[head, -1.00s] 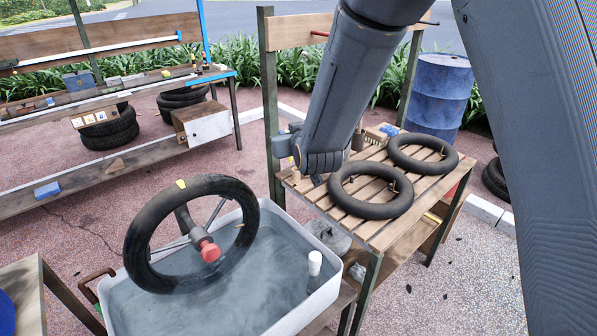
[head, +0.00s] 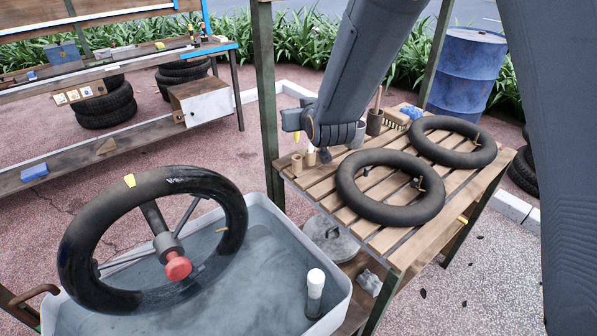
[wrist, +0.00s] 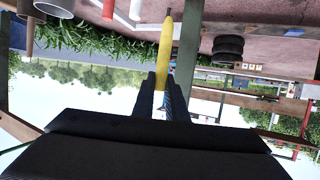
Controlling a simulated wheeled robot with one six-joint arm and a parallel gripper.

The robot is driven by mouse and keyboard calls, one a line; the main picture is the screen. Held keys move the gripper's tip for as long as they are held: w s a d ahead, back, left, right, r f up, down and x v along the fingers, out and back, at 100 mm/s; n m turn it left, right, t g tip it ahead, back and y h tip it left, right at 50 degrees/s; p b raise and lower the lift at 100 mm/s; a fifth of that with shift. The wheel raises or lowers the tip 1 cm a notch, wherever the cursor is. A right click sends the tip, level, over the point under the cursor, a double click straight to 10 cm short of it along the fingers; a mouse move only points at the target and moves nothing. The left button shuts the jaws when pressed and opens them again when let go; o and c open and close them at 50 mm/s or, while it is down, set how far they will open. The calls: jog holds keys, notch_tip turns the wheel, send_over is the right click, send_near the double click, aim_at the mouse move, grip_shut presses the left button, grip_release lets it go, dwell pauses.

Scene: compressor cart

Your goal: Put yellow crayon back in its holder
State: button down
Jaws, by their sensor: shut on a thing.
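The yellow crayon (wrist: 165,48) is held between the fingers of my gripper (wrist: 161,88) in the wrist view, which looks upside down. In the head view only a small yellow bit of the crayon (head: 296,138) shows below my gripper (head: 294,130).
A grey cup (head: 358,132), a dark cup with a stick (head: 375,122) and a brush (head: 396,118) stand behind my wrist. Two inner tubes (head: 390,187) cover the table's right part. A wooden post (head: 265,90) rises close left. A water tub (head: 335,300) is in front.

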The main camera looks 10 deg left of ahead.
jog(key=shift+w+f+p, duration=0.1)
jog(key=shift+f+p, duration=0.75)
jog(key=shift+f, duration=4.25)
jog(key=shift+f, duration=0.2)
jog(key=c, duration=1.8)
grip_release()
jog(key=shift+o, duration=0.2)
jog(key=shift+r, duration=0.1)
jog(key=shift+r, duration=0.15)
jog(key=b+v, duration=0.2)
jog(key=v, duration=1)
